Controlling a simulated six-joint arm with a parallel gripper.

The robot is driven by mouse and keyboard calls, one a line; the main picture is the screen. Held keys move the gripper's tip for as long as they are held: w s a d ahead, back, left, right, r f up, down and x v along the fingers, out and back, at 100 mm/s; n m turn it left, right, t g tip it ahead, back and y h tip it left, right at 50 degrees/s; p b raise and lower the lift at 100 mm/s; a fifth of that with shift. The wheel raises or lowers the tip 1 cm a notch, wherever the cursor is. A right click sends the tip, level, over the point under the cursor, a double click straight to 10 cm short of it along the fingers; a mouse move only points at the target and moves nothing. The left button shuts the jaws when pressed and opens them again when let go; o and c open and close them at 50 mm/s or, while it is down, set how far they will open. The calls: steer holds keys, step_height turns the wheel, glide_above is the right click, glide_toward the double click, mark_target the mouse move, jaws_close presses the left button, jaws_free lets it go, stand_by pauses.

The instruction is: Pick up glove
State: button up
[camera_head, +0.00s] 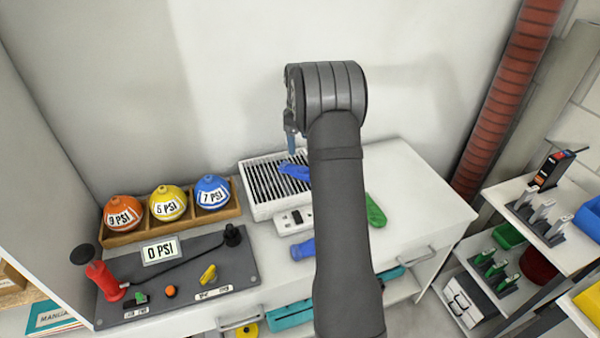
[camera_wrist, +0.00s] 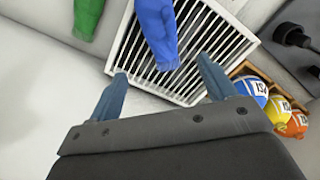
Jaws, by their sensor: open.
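A blue glove-like item (camera_head: 293,171) lies on the slatted grille of a white box, partly hidden by my arm. In the wrist view the blue item (camera_wrist: 157,32) reaches over the slats, cut off by the top edge. My gripper (camera_head: 291,142) is above the box in the head view. In the wrist view my gripper (camera_wrist: 163,85) is open, with its two bluish fingers apart and nothing between them. The blue item is beyond the fingertips, apart from them. A second blue item (camera_head: 301,248) lies nearer the front of the bench, and I cannot tell what it is.
The white box (camera_head: 262,212) sits on the bench beside a wooden rack (camera_head: 128,238) of orange, yellow and blue balls. A grey panel (camera_head: 200,270) with a red pump is at left. A green item (camera_head: 375,210) lies right. The bench's right end is clear.

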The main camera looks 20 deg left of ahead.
step_height(320, 180, down, 6)
steer(key=shift+f, duration=0.15)
steer(key=shift+s+d+f, duration=0.1)
steer(key=shift+d+f, duration=0.1)
steer(key=shift+f, duration=1.15)
steer(key=shift+s+d+f, duration=0.1)
steer(key=shift+d+f, duration=0.05)
steer(key=shift+f, duration=1.15)
steer(key=c, duration=1.1)
steer(key=shift+r, duration=0.1)
